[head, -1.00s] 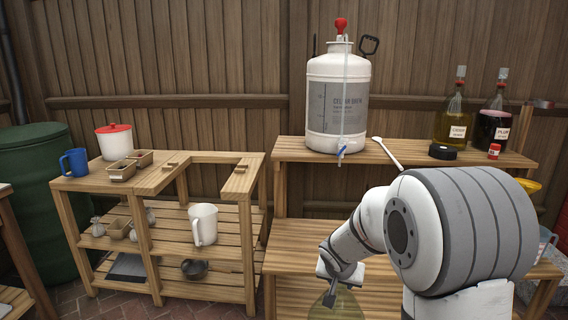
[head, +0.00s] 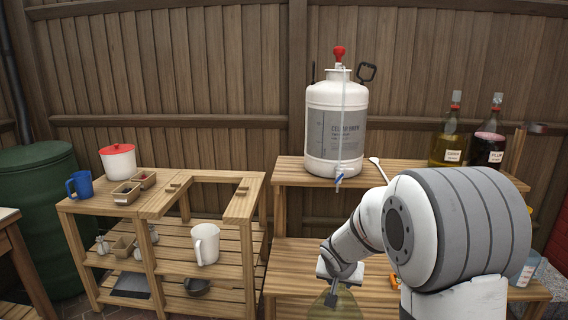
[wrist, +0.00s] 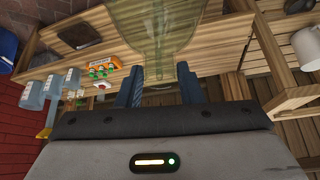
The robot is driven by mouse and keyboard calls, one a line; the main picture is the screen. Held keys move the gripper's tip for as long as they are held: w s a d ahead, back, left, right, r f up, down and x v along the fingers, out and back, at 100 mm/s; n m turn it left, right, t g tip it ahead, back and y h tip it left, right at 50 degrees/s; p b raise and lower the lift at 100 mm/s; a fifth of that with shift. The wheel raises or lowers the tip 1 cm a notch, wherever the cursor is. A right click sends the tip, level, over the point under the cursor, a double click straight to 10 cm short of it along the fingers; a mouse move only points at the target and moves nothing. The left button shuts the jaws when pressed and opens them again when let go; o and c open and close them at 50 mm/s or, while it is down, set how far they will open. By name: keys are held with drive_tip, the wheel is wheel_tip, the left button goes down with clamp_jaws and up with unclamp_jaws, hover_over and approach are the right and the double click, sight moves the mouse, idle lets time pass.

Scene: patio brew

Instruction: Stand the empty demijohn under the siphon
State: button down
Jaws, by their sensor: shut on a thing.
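The clear yellowish glass demijohn (head: 338,308) hangs from my gripper (head: 333,292) at the bottom edge of the head view, where most of its body is cut off. In the wrist view my gripper (wrist: 158,88) has its two dark fingers on either side of the demijohn's neck (wrist: 157,65); the body (wrist: 155,25) runs out of the top. The siphon (head: 343,120) is a thin clear tube with a red top on the white keg (head: 325,128). Its blue-clipped end (head: 338,182) hangs at the upper shelf's front edge, above and apart from the demijohn.
The keg stands on the upper shelf (head: 290,172); a wider lower wooden shelf (head: 290,262) lies below. Two filled bottles (head: 447,147) stand upper right. A slatted bench (head: 150,205) at left holds a white jug (head: 205,243). Measuring jugs (wrist: 52,86) show in the wrist view.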

wheel_tip(320, 180, up, 17)
drive_tip(key=p, duration=1.5)
drive_tip(key=shift+f, duration=0.2)
